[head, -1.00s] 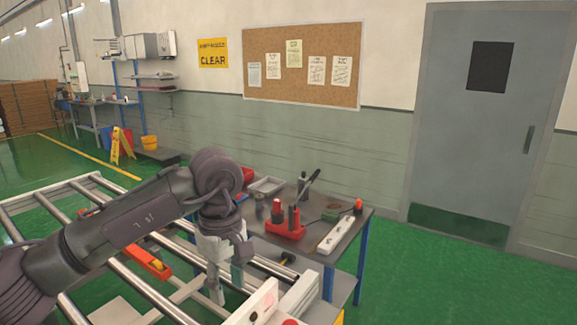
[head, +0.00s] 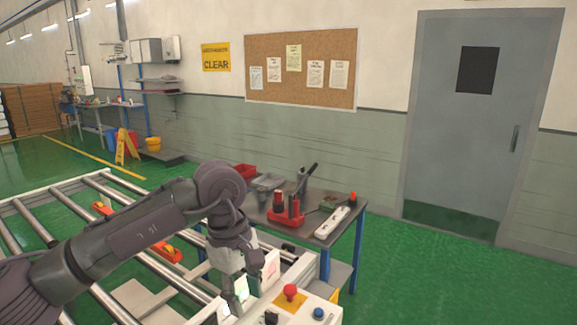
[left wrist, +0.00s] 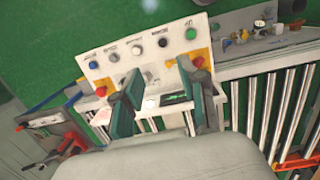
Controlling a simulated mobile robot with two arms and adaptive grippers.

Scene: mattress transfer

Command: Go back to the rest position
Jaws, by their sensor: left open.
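My left gripper (head: 240,285) hangs from my dark grey arm in the head view, fingers pointing down, close to the white control box (head: 307,307) with its red and blue buttons. In the left wrist view its two teal fingers (left wrist: 160,88) are spread apart with nothing between them. The control panel (left wrist: 127,57), with several coloured buttons and knobs, shows beyond the fingertips. I cannot tell whether the fingers touch the box. My right gripper is in neither view.
A roller conveyor frame (head: 115,277) lies under and beside my arm at the left. A workbench (head: 335,240) with a red tool holder (head: 286,218) and a white power strip (head: 332,223) stands behind the box. Green floor (head: 430,280) is clear at the right, before a grey door (head: 465,120).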

